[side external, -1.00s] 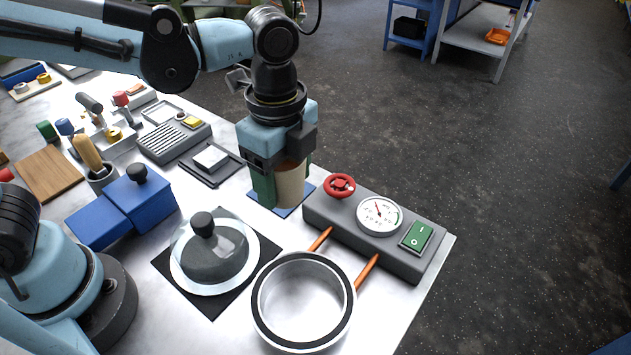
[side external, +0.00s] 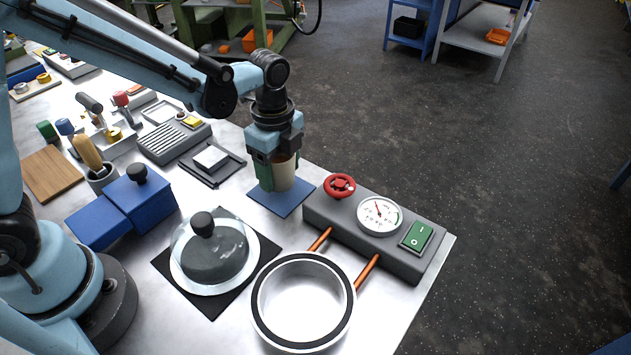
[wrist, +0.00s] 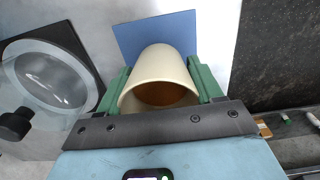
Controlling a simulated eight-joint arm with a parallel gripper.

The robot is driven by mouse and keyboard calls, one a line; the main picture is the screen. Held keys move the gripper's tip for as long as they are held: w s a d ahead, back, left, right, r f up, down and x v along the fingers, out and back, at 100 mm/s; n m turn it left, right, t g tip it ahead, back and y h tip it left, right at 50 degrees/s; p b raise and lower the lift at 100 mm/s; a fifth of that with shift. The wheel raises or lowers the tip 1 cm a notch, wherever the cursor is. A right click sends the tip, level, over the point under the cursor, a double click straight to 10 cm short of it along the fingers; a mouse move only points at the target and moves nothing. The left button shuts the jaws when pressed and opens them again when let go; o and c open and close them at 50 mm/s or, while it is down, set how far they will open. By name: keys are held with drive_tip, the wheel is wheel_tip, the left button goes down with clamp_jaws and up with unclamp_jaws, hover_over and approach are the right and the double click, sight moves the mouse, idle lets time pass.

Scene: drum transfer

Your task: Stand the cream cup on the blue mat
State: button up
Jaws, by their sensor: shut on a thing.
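The cream cup (side external: 284,174) is upright between the green fingers of my gripper (side external: 280,176), which is shut on it. The blue mat (side external: 284,204) lies flat on the table. In the side view the cup's base overlaps the back part of the mat, with the front part bare; I cannot tell whether it touches. In the wrist view I look into the open mouth of the cup (wrist: 160,75), with a finger on each side. The mat (wrist: 155,32) shows past the cup's far end, and the cup hides part of it.
A grey panel (side external: 350,232) with a red valve wheel, gauge and green switch stands right of the mat. A steel pan (side external: 302,300), a clear dome (side external: 208,250) on a black mat and a blue box (side external: 140,195) are nearby. A dark square tray (side external: 212,163) lies left.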

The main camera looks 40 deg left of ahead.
drive_tip(key=shift+f, duration=0.85)
drive_tip(key=shift+f, duration=0.15)
drive_tip(key=o, duration=1.2)
drive_tip(key=shift+c, duration=0.2)
wheel_tip(320, 180, up, 12)
drive_tip(key=s+a+n+t, duration=0.7)
drive_tip(key=s+n, duration=0.1)
drive_tip(key=n, duration=1)
drive_tip(key=shift+s+a+r, duration=0.25)
drive_tip(key=shift+s+r, duration=0.05)
